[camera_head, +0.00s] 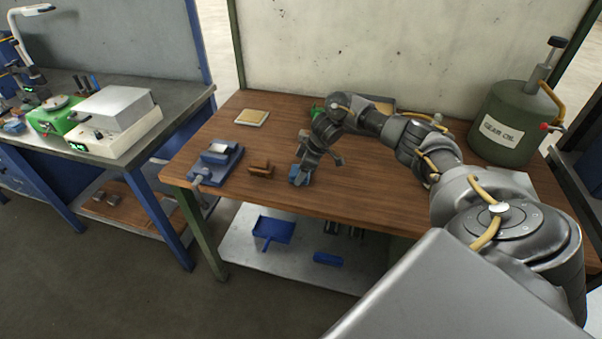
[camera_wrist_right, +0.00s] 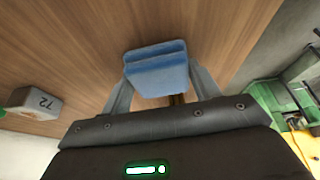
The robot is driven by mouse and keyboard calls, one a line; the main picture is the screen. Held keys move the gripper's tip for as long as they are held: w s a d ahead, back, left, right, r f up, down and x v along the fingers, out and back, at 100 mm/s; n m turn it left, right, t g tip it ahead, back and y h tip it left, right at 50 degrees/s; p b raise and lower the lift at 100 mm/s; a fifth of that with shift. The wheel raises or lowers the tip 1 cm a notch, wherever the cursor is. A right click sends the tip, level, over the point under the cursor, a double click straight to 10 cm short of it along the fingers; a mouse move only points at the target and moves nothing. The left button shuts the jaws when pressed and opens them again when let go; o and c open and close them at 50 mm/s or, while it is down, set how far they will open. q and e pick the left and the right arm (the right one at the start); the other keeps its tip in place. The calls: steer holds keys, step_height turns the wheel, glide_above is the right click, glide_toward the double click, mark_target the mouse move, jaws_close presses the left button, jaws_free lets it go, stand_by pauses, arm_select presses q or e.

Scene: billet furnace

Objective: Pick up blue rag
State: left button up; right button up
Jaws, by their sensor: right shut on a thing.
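The blue rag (camera_head: 297,174) is at the front edge of the wooden workbench, mostly covered by my right gripper (camera_head: 301,171) in the head view. In the right wrist view the rag (camera_wrist_right: 157,68) is a folded light-blue block between the two fingers. My right gripper (camera_wrist_right: 158,92) is shut on it. Whether the rag touches the bench top or hangs just above it, I cannot tell. My left gripper is not in view.
A blue vise (camera_head: 215,163) and a brown wooden brush-like block (camera_head: 261,170) lie left of the gripper. A green gear oil can (camera_head: 500,125) stands at the right. A lower shelf (camera_head: 285,262) holds a blue dustpan (camera_head: 272,231). The bench's middle front is clear.

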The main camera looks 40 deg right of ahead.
steer(key=shift+r, duration=0.1)
steer(key=shift+r, duration=0.2)
step_height(320, 180, up, 2)
steer(key=shift+w+r+b, duration=0.1)
steer(key=shift+b, duration=0.7)
steer(key=s+a+r+p, duration=0.1)
steer(key=s+a+r, duration=0.5)
steer(key=a+r, duration=0.4)
steer(key=shift+a, duration=1.4)
steer(key=o, duration=0.5)
steer(key=shift+r, duration=0.1)
steer(key=shift+c, duration=0.2)
steer(key=c, duration=0.4)
